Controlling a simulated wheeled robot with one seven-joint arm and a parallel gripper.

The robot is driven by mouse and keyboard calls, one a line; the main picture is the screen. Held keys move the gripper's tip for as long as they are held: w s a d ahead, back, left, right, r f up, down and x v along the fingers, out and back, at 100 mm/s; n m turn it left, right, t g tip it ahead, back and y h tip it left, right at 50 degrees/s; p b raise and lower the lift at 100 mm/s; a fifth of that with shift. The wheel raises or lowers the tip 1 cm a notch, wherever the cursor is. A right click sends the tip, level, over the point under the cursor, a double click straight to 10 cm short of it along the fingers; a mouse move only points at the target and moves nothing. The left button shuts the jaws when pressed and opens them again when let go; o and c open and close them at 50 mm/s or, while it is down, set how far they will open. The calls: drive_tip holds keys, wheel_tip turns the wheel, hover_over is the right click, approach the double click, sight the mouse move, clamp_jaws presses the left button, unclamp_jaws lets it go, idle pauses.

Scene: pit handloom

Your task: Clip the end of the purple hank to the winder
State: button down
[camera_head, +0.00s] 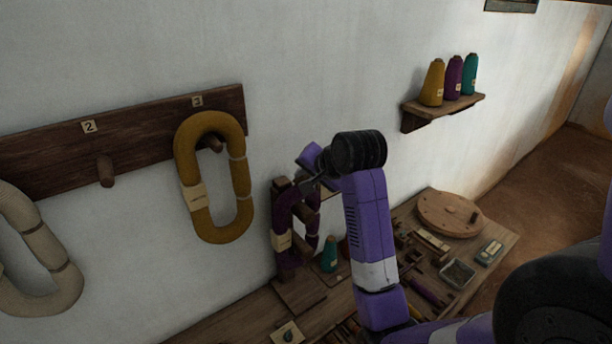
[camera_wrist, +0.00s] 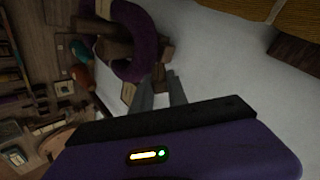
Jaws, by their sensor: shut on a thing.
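The purple hank (camera_head: 289,262) hangs upright on the wooden winder (camera_head: 298,293) on the bench, with a pale tag on its front. In the wrist view the purple hank (camera_wrist: 147,30) loops around the winder's brown arms (camera_wrist: 98,49). My gripper (camera_head: 308,184) is at the top of the winder, just above the hank. In the wrist view my gripper (camera_wrist: 159,80) is closed with a small brown piece (camera_wrist: 158,71) between its fingertips, beside the hank. I cannot make out a loose purple end; my wrist partly hides the winder in the head view.
A mustard hank (camera_head: 184,170) and a cream hank (camera_head: 62,285) hang on the wall at left; peg 2 (camera_head: 106,172) is bare. A teal cone (camera_head: 329,256) stands beside the winder. Tools and a round wooden disc (camera_head: 449,213) crowd the bench.

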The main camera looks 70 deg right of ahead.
drive_tip(key=shift+r, duration=2.5)
